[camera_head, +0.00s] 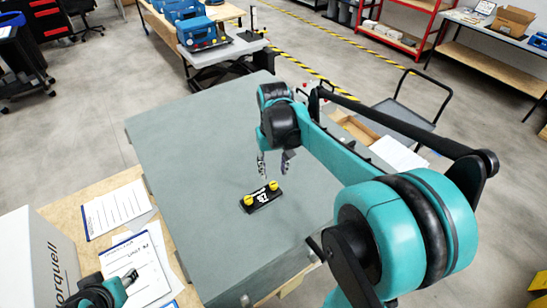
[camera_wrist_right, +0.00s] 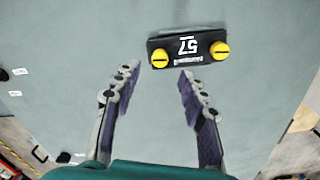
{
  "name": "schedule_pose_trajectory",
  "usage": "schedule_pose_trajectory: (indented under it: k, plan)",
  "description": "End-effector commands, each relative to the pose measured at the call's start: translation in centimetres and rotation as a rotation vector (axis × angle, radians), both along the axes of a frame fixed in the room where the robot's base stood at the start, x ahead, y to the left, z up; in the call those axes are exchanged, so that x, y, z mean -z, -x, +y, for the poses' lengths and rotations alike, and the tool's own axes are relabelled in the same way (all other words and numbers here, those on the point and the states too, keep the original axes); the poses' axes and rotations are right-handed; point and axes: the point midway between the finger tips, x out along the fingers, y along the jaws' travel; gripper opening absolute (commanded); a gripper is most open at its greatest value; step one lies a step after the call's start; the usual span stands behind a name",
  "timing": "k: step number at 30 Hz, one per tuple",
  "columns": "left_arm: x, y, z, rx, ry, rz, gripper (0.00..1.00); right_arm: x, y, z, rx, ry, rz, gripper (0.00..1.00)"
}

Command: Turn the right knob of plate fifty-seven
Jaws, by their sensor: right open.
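A black plate marked 57 (camera_head: 261,196) lies on the grey table, with one round yellow knob at each end. In the right wrist view the plate (camera_wrist_right: 188,42) is ahead of the fingers and its lettering is upside down. Its knobs are the left one (camera_wrist_right: 159,58) and the right one (camera_wrist_right: 220,51), each with a dark slot. My right gripper (camera_wrist_right: 158,73) is open and empty, its fingertips short of the plate and apart from both knobs. In the head view my right gripper (camera_head: 273,165) points down behind the plate. My left gripper (camera_head: 130,278) is at the lower left, its jaws unclear.
The grey tabletop (camera_head: 180,150) around the plate is mostly clear. Clipboards with paper (camera_head: 112,208) and a white box (camera_head: 38,260) are at the left. A trolley (camera_head: 410,115) stands behind my right arm. A bench with blue devices (camera_head: 200,35) is farther back.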

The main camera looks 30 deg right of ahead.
Motion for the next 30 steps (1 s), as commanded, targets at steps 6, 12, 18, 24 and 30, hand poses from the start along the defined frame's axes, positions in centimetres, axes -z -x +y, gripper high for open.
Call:
schedule_pose_trajectory:
  k: [6,12,18,24,30]
  plan:
    - [0.0,0.0,0.0,0.000,0.000,0.000,0.43,-4.1,0.0,0.0,0.000,0.000,0.000,0.43]
    - [0.0,0.0,0.0,0.000,0.000,0.000,0.43,-5.7,0.0,0.0,0.000,0.000,0.000,0.43]
    - [0.0,0.0,0.0,0.000,0.000,0.000,0.43,-5.8,0.0,0.0,0.000,0.000,0.000,0.43]
    - [0.0,0.0,0.0,0.000,0.000,0.000,0.43,-5.8,0.0,0.0,0.000,0.000,0.000,0.43]
    - [0.0,0.0,0.0,0.000,0.000,0.000,0.43,-5.8,0.0,0.0,0.000,0.000,0.000,0.43]
